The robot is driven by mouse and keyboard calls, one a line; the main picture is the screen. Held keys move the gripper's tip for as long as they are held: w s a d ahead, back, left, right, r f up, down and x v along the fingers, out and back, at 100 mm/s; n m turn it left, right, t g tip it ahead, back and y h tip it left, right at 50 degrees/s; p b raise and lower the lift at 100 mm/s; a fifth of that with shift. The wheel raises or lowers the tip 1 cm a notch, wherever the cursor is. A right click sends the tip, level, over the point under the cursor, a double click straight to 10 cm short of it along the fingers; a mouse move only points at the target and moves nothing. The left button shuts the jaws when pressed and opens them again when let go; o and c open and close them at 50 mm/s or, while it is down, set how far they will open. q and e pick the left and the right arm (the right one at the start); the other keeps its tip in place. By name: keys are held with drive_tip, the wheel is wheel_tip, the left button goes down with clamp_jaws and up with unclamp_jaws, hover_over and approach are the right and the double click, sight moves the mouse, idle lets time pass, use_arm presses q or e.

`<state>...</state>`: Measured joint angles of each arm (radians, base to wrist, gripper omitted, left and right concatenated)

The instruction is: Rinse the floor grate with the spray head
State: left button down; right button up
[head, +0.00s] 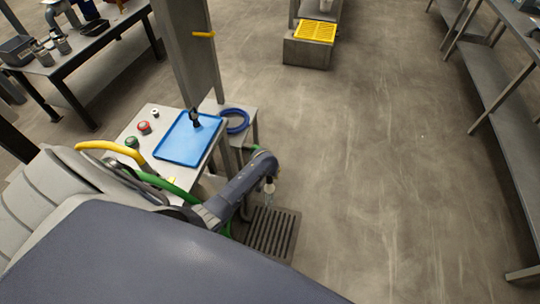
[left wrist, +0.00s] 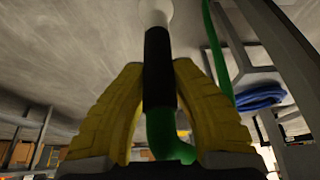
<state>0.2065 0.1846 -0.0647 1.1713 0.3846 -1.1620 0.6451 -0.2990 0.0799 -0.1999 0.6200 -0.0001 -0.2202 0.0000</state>
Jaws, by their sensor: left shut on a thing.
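In the head view, the spray head (head: 269,187) hangs over the dark slatted floor grate (head: 285,240). The arm hides part of the grate's left side. No water is visible. My right gripper is not seen.
A small table holds a blue tray (head: 173,152) with a black object on it, beside a grey post (head: 185,50). A blue hose coil (head: 237,121) lies behind. A yellow crate (head: 316,31) stands at the back. The floor to the right is clear up to the bench.

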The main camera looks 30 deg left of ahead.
use_arm(q)
drive_tip(key=d, duration=0.7)
drive_tip(key=shift+s, duration=0.4)
drive_tip(key=s+a, duration=0.2)
drive_tip(key=s, duration=0.3)
drive_tip(key=shift+s+a, duration=0.3)
drive_tip(key=shift+a, duration=0.05)
idle(0.5)
wheel_tip(320, 180, up, 7)
idle(0.6)
idle(0.6)
